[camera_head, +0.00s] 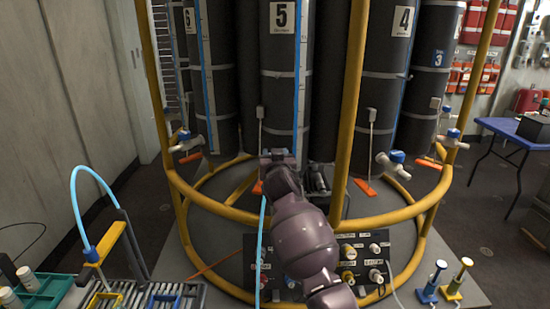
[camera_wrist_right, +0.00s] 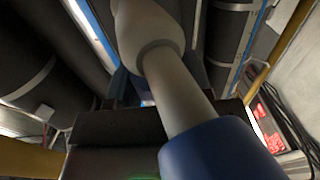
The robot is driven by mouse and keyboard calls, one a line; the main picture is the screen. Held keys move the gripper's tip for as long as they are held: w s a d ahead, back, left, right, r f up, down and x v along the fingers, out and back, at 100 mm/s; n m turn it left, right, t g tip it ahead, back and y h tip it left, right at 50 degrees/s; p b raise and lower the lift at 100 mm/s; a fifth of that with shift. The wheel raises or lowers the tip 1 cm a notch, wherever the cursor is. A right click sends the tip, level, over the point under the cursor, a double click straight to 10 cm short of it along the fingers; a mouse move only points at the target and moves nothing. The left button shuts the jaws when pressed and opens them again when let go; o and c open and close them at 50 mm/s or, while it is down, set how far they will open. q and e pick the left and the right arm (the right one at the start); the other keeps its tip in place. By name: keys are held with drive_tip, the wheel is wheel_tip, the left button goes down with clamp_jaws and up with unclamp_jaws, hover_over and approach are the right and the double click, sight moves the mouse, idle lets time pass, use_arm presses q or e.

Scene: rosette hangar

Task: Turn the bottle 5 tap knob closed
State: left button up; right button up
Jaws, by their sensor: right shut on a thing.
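Bottle 5 (camera_head: 280,80) is a tall dark cylinder with a white number plate, standing behind the yellow ring frame. My right gripper (camera_head: 278,157) is at its lower front, and its arm reaches up from the bottom edge. It hides the bottle 5 tap in the head view. In the right wrist view a pale grey tap stem (camera_wrist_right: 180,90) runs between dark finger parts, with a blue tap knob (camera_wrist_right: 215,155) at its near end. The right gripper is shut on the tap knob; the exact contact is partly hidden. My left gripper is not in view.
The yellow ring frame (camera_head: 352,110) crosses in front of the bottles. A bottle 4 tap (camera_head: 393,164) is at the right. A dark valve panel (camera_head: 362,262) lies below my arm. A crate-like rack (camera_head: 150,297) with a blue hose is at lower left; a blue table (camera_head: 515,130) stands right.

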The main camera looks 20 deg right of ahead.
drive_tip(key=o, duration=0.9)
drive_tip(key=p+v, duration=0.1)
drive_tip(key=v, duration=1)
drive_tip(key=shift+w, duration=0.1)
